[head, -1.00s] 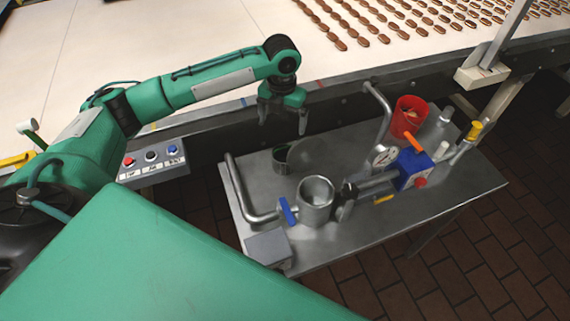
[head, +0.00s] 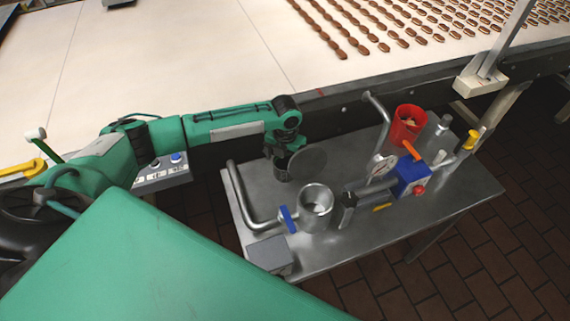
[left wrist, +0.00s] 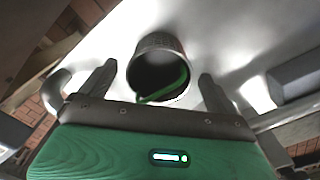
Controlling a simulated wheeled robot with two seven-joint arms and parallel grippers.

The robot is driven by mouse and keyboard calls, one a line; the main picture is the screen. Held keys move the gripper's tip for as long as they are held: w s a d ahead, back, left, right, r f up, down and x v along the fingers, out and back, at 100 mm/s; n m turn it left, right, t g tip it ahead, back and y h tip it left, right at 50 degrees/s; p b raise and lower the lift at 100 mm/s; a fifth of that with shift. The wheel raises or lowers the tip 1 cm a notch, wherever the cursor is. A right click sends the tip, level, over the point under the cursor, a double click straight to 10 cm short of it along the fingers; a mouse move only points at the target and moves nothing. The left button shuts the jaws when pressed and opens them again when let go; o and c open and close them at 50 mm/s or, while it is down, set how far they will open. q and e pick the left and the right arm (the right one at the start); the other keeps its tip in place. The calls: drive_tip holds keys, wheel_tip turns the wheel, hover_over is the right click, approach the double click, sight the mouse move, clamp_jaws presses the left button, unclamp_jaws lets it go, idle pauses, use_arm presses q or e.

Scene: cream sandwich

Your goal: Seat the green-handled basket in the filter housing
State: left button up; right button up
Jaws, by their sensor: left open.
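The basket (head: 282,172) is a small dark perforated cup standing on the steel table, left of a grey disc. In the left wrist view the basket (left wrist: 160,48) shows its open mouth and a green handle (left wrist: 168,88) across it. My left gripper (head: 281,152) is low over the basket in the head view. In the left wrist view its fingers (left wrist: 154,88) are apart on either side of the basket, with gaps visible. The filter housing (head: 315,213) is an open-topped steel cylinder in the pipe line, nearer and to the right. My right gripper is not in view.
A grey disc (head: 308,160) lies behind the housing. A bent pipe (head: 240,195) and blue valve handle (head: 288,218) are left of it. A gauge (head: 382,165), blue block (head: 410,175) and red bucket (head: 407,124) stand right. The conveyor (head: 200,60) runs behind.

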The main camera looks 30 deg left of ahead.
use_arm(q)
drive_tip(key=shift+f, duration=0.75)
drive_tip(key=c, duration=1.1)
